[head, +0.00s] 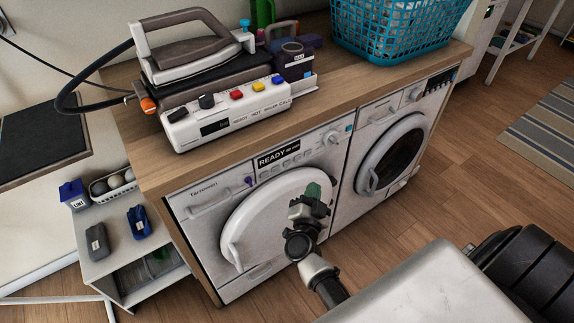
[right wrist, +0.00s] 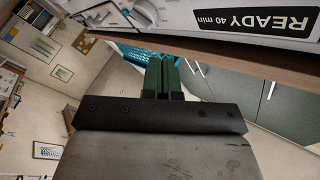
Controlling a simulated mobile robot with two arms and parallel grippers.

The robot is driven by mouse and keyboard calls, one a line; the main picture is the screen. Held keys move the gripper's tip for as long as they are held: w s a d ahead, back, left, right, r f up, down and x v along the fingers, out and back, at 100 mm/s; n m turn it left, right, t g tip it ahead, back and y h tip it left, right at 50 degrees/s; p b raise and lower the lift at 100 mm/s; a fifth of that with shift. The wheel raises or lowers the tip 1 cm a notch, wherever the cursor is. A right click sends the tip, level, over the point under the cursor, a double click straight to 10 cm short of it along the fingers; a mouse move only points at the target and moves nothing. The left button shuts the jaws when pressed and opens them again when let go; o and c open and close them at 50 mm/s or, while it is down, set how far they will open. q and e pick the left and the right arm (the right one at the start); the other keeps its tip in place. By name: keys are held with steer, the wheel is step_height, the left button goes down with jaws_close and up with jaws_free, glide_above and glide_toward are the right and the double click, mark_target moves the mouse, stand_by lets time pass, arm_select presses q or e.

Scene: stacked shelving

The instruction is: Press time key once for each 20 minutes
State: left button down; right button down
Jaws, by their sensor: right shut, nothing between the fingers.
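The left washing machine (head: 205,225) has a white front with a large round door. Its dark display (head: 277,158) begins with READY, and in the right wrist view the display (right wrist: 270,22) reads "READY 40 min". A row of small keys (head: 285,174) sits below the display; their labels are too small to read. A knob and a blue button (head: 349,128) are at the panel's right end. My right gripper (head: 313,190) is in front of the door, below the panel. Its green fingers (right wrist: 160,75) are shut and empty. My left gripper is not in view.
An iron on its white station (head: 225,125) and a teal basket (head: 395,40) stand on the wooden top (head: 330,88). A second washer (head: 395,150) stands to the right. A low shelf unit (head: 100,265) with small items is at the left. The wooden floor in front is partly clear.

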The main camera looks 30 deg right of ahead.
mark_target(287, 163)
steer(key=shift+w+a+b, duration=0.15)
steer(key=shift+w+b, duration=0.55)
steer(key=shift+w, duration=1.3)
steer(key=shift+w+a+b, duration=0.15)
steer(key=shift+w+b, duration=0.5)
steer(key=shift+w, duration=1.35)
steer(key=shift+w, duration=0.1)
steer(key=shift+w, duration=0.3)
steer(key=shift+w+a+r, duration=0.1)
steer(key=shift+w+r, duration=0.2)
steer(key=shift+r, duration=0.2)
steer(key=shift+s+p, duration=0.1)
steer(key=shift+p, duration=0.2)
steer(key=shift+f, duration=0.2)
steer(key=shift+s, duration=0.1)
